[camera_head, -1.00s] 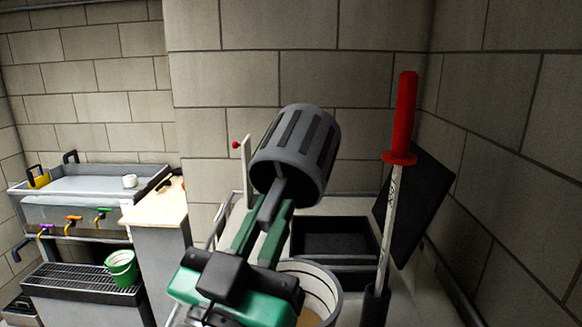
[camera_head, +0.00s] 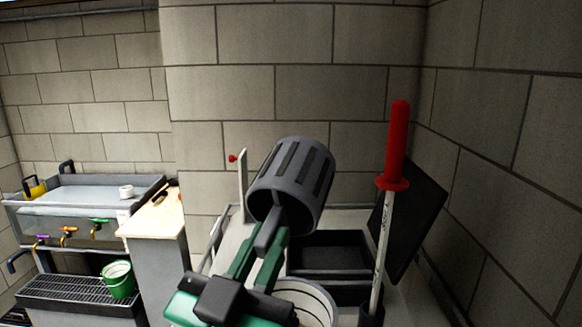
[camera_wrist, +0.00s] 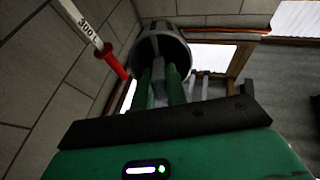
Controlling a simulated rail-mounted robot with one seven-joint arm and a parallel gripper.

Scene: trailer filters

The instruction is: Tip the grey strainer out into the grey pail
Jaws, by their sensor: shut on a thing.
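The grey strainer (camera_head: 297,182), a slotted cylinder, is held up in the air by its handle in my gripper (camera_head: 268,235). It is tilted, with its slotted side showing. It also appears in the wrist view (camera_wrist: 160,45), beyond my green fingers. My gripper is shut on it. A grey pail (camera_head: 316,294) with a pale inside marked by dark lines stands below, partly hidden by my gripper and cut by the bottom edge. The strainer is above it and apart from it. I cannot see what the strainer holds.
A black open box (camera_head: 330,252) with a raised lid (camera_head: 412,208) stands behind. A red-handled rod (camera_head: 396,145) rises at the right, close to the strainer. A green pail (camera_head: 118,282) sits on a grate at the left, below a steel sink unit (camera_head: 85,190). Brick walls close off the back and right.

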